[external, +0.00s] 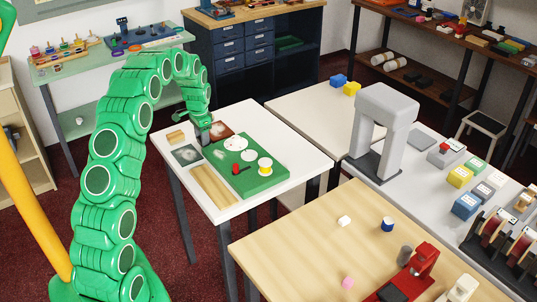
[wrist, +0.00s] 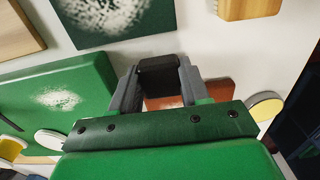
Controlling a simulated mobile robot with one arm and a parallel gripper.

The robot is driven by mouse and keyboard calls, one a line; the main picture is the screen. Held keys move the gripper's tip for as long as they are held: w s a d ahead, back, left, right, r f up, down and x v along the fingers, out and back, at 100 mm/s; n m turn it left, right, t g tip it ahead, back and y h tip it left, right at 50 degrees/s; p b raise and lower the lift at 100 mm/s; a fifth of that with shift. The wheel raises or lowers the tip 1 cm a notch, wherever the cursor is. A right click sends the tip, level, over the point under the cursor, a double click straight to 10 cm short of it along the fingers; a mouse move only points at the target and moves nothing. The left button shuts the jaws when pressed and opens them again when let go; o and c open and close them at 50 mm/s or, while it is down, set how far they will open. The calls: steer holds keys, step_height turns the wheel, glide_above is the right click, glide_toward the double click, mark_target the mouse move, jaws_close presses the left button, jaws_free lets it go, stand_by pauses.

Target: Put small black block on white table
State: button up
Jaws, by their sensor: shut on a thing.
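The small black block (wrist: 158,72) sits between the fingertips of my gripper (wrist: 157,88) in the wrist view, and the gripper is shut on it. In the external view my gripper (external: 205,135) is low over the white table (external: 262,116), near its far left part. The table's white top also shows in the wrist view (wrist: 192,30). Beneath and beside the gripper lies a reddish-brown tile (external: 221,130). I cannot tell whether the block touches anything below it.
A green board (external: 262,180) with white discs and a red piece lies right of the gripper. A dark tile with a white patch (external: 185,155), a wooden block (external: 176,137) and wooden slats (external: 212,187) are nearby. Bare white surface runs along the table's right and far edges.

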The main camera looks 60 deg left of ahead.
steer(key=shift+f, duration=0.1)
steer(key=o, duration=1.1)
steer(key=shift+o, duration=0.2)
step_height(320, 180, up, 11)
steer(key=s+d+r, duration=0.2)
steer(key=d+r, duration=0.2)
steer(key=d, duration=0.6)
steer(key=s+d+r, duration=0.2)
steer(key=d+r, duration=0.2)
steer(key=d, duration=0.6)
steer(key=s+d+r, duration=0.2)
steer(key=d+r, duration=0.2)
steer(key=d, duration=0.6)
steer(key=s+d+g, duration=0.1)
steer(key=s+d, duration=0.8)
steer(key=s, duration=0.4)
steer(key=s+d+f, duration=0.1)
steer(key=s+d, duration=0.9)
steer(key=s, duration=0.4)
steer(key=shift+s+f+g, duration=0.2)
steer(key=shift+f+g, duration=0.1)
steer(key=shift+g, duration=0.1)
